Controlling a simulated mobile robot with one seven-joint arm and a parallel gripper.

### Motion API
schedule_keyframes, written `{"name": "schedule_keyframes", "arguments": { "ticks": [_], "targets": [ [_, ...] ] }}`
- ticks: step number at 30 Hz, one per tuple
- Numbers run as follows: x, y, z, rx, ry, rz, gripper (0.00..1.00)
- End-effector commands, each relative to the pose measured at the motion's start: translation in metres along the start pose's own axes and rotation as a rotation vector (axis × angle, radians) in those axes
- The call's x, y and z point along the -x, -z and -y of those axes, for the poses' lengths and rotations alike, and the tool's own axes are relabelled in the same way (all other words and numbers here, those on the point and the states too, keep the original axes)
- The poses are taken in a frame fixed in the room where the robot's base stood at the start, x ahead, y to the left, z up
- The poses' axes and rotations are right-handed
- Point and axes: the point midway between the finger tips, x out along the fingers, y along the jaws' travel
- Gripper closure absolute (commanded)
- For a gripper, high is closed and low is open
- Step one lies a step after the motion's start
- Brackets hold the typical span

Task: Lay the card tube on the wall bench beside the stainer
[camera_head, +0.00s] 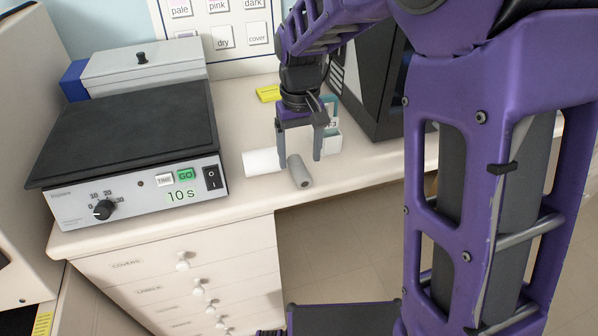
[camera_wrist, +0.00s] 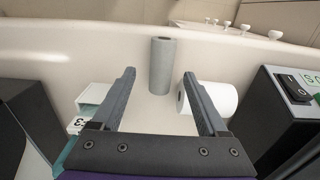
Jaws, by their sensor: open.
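The grey card tube (camera_head: 300,172) lies on its side on the pale wall bench (camera_head: 235,194), close to the front edge, with a dark hole in its near end. In the wrist view the tube (camera_wrist: 162,66) shows ahead of and between the fingers, with clear gaps. My gripper (camera_head: 299,160) is open above the bench at the tube, its fingers apart; it also shows in the wrist view (camera_wrist: 159,73). A black-topped machine (camera_head: 140,190) with a dial, a green GO button and "10 s" stands to the left; it may be the stainer.
A white roll (camera_head: 261,162) lies just left of the tube, close to one finger. A dark box (camera_head: 375,85), a small labelled holder (camera_head: 332,143) and a yellow item (camera_head: 268,93) stand behind.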

Motion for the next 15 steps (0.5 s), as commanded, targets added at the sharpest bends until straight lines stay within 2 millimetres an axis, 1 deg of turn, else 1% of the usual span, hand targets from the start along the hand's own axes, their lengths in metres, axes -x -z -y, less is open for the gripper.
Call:
{"name": "schedule_keyframes", "arguments": {
  "ticks": [1,3,6,14,15],
  "targets": [
    [-0.011,-0.001,0.002,0.001,0.0,0.003,0.23],
    [-0.021,-0.002,0.002,0.0,0.0,0.003,0.23],
    [-0.03,-0.001,0.002,0.0,0.0,0.001,0.23],
    [-0.032,-0.001,0.002,0.0,0.0,-0.001,0.23],
    [-0.032,-0.001,0.002,0.0,0.0,0.0,0.27]
  ]
}}
